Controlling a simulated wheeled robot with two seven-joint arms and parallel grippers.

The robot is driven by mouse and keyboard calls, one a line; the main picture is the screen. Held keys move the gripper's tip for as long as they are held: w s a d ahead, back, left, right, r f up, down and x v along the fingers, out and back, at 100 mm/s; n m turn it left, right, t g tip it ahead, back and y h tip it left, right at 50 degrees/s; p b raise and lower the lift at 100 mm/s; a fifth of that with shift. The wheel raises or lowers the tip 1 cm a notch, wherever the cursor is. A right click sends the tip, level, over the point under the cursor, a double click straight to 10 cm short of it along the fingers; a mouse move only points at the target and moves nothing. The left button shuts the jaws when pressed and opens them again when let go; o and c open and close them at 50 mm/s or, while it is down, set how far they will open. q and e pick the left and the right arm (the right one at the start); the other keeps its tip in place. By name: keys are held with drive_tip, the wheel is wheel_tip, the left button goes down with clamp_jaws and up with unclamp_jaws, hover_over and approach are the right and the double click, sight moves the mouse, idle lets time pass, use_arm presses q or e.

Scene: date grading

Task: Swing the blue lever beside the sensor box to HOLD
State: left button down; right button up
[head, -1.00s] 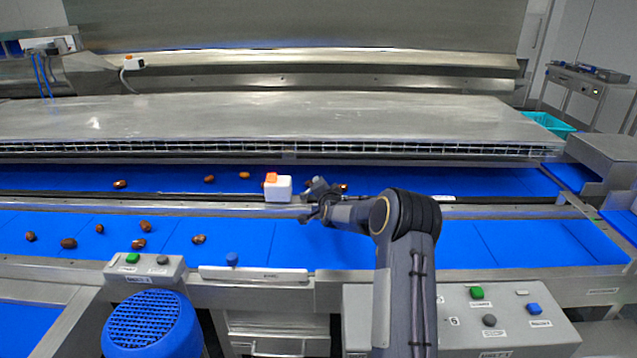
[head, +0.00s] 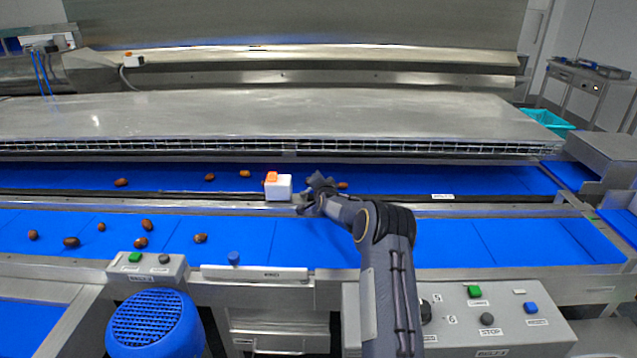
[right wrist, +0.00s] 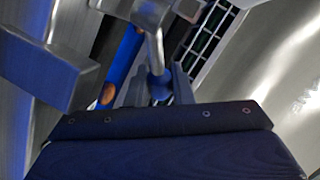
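The sensor box, white with an orange top (head: 278,188), stands on the rail between the two blue belts in the head view. My right gripper (head: 318,192) is just right of it, over the rail. It hides the lever there. In the right wrist view, the lever's metal rod ends in a blue knob (right wrist: 160,86). My right gripper's fingers (right wrist: 159,88) stand one on each side of this knob. I cannot tell whether they press on it. No HOLD mark is readable. My left gripper is not in view.
Several brown dates lie on the near belt (head: 320,238) and far belt (head: 480,181). A steel cover (head: 270,115) overhangs the far belt. Button panels (head: 495,318) stand at the front.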

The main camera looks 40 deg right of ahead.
clamp_jaws()
drive_tip(key=shift+a+r+g+h+p, duration=0.15)
drive_tip(key=shift+g+h+p, duration=0.15)
drive_tip(key=shift+p, duration=0.4)
drive_tip(key=shift+s+m+h+p, duration=0.3)
drive_tip(key=shift+m+p, duration=0.2)
drive_tip(key=shift+p, duration=0.15)
drive_tip(key=shift+s+g, duration=0.1)
drive_tip(key=shift+g, duration=0.3)
drive_tip(key=shift+f, duration=0.2)
